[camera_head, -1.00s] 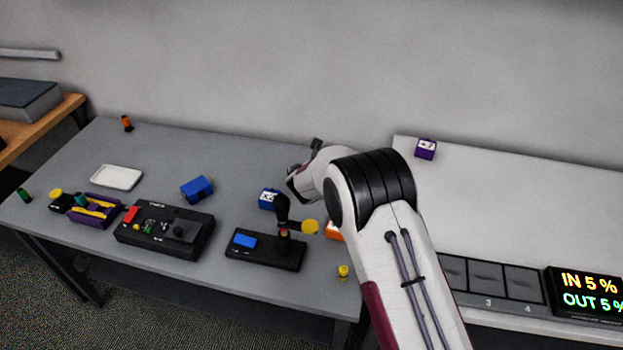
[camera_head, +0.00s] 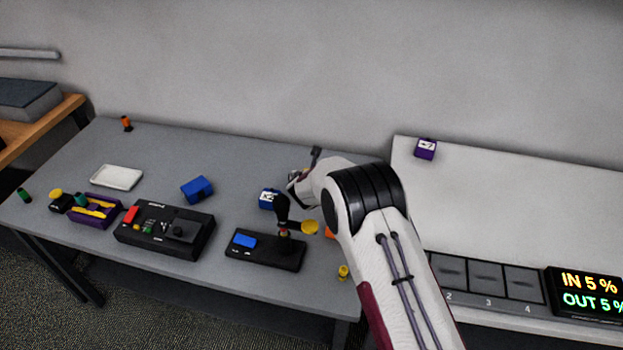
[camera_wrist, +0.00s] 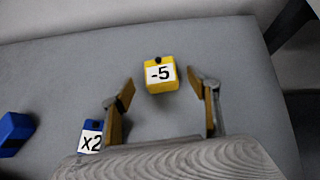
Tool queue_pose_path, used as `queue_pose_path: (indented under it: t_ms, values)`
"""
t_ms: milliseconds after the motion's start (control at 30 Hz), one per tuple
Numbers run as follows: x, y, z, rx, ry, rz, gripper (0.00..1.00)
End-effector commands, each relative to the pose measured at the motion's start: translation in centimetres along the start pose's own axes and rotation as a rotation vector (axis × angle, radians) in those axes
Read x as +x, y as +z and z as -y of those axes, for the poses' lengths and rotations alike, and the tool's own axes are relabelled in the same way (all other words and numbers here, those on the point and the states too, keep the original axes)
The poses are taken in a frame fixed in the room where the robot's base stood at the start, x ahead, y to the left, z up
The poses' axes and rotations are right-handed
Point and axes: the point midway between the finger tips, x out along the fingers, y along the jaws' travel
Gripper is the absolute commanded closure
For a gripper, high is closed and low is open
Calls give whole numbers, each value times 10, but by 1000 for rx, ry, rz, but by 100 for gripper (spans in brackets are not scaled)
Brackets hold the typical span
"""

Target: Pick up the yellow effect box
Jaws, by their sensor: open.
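The yellow effect box (camera_wrist: 161,77), marked "-5", sits on the grey table in the wrist view. My gripper (camera_wrist: 161,84) is open, with one finger on each side of the box in the picture. Both fingers look apart from the box, and nothing is held. How high the fingertips are above the table is hard to tell. In the head view, my arm hides most of the gripper, and I cannot clearly make out the yellow box.
A blue box marked "X2" (camera_wrist: 91,136) is left of the gripper, with another blue block (camera_wrist: 13,133) farther left. A black device with a blue display (camera_head: 265,250) and a black control box (camera_head: 165,231) stand near the front. A purple box (camera_head: 426,149) is on the white table.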

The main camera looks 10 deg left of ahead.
Motion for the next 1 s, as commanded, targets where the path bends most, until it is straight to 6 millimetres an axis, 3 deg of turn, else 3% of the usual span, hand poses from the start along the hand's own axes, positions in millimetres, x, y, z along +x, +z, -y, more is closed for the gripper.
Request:
queue_pose_path:
  t_ms: [1000]
  values:
    - [54,-1,0,0,0,-1,40]
